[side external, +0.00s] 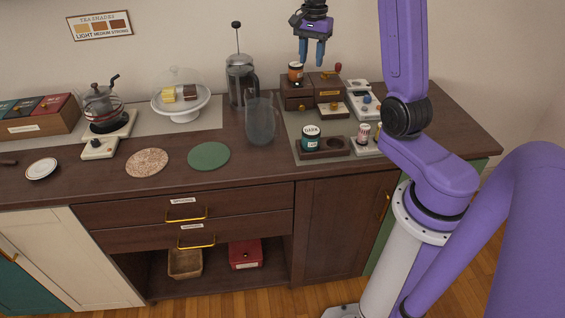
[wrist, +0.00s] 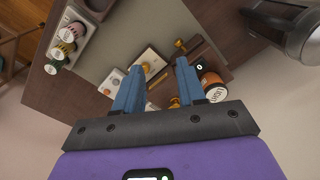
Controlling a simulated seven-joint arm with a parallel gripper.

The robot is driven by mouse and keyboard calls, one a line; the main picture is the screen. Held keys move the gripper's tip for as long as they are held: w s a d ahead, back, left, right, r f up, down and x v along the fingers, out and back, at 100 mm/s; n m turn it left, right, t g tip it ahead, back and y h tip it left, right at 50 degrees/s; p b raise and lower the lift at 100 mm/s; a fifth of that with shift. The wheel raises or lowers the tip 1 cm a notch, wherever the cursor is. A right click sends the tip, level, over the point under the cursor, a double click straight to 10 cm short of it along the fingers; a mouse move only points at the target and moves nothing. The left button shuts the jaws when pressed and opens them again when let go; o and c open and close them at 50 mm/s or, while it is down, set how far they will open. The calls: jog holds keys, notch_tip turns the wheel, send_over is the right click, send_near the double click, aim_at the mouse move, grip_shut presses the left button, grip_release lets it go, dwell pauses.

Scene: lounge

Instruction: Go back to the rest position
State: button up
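My gripper (side external: 312,52) hangs above the right part of the counter, in the upper middle of the side view. Its two blue fingers point down and stand apart with nothing between them. In the wrist view the gripper (wrist: 155,82) also shows its fingers spread and empty. The jar shows at the right of the wrist view (wrist: 213,86), apart from the fingers.
A French press (side external: 241,80) and a clear pitcher (side external: 260,120) stand left of the box. A dark jar (side external: 310,138) sits in a wooden holder in front. A glass dome on a cake stand (side external: 180,108) is further left. The air around my gripper is clear.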

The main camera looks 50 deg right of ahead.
jog(key=s+a+n, duration=0.4)
jog(key=a+n, duration=0.3)
jog(key=a, duration=0.4)
jog(key=s+a+n, duration=0.3)
jog(key=a+n, duration=0.4)
jog(key=a, duration=0.4)
jog(key=s+a+f+n, duration=0.1)
jog(key=s+a+n, duration=0.2)
jog(key=s+n, duration=0.4)
jog(key=s+a+f+n, duration=0.1)
jog(key=s+a+n, duration=0.2)
jog(key=s+n, duration=0.4)
jog(key=s, duration=0.6)
jog(key=shift+s+f, duration=0.35)
jog(key=shift+f, duration=0.05)
